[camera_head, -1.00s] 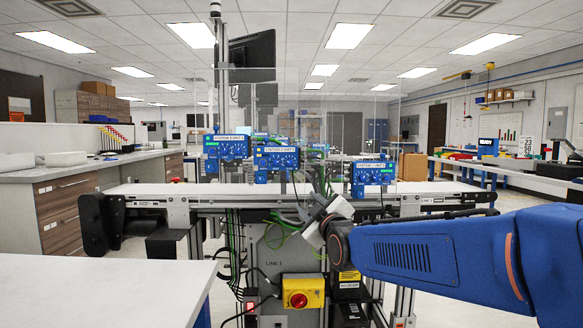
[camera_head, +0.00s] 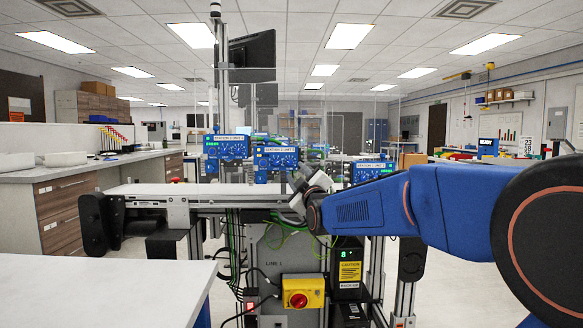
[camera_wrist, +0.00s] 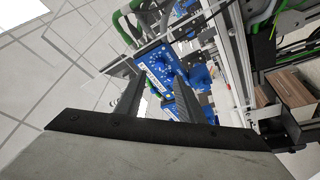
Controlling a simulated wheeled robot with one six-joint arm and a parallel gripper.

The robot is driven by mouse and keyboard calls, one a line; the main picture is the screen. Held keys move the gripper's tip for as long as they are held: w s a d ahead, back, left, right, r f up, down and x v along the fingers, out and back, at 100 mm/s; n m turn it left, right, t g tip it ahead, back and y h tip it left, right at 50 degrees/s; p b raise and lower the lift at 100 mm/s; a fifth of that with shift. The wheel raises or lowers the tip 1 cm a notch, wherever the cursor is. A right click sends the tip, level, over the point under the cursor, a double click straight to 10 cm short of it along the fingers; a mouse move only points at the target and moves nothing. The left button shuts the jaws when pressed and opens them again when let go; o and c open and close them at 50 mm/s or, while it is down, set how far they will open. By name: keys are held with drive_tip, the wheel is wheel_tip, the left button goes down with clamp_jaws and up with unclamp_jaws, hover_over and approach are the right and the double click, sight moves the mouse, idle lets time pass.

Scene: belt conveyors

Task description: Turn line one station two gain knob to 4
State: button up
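The blue station 2 unit (camera_head: 277,158) stands above the belt in the head view, between two similar blue units. Its white label runs along the top; its knobs are too small to read. My gripper (camera_head: 294,184) is just in front of and to the right of it, partly against it in the picture. In the wrist view my gripper (camera_wrist: 160,80) is open, with two dark fingers apart. A blue unit with knobs (camera_wrist: 160,68) lies beyond and between the fingertips, label along its lower side. I cannot tell which knob is the gain knob, or its setting.
The station 1 unit (camera_head: 226,146) stands to the left and another blue unit (camera_head: 370,171) to the right. The white belt (camera_head: 150,189) runs below. A yellow box with a red switch (camera_head: 303,292) is low in front. A white table (camera_head: 100,290) fills the lower left.

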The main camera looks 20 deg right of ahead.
sight(289, 163)
drive_tip(key=x, duration=0.7)
drive_tip(key=shift+w, duration=0.25)
drive_tip(key=shift+c, duration=0.7)
clamp_jaws()
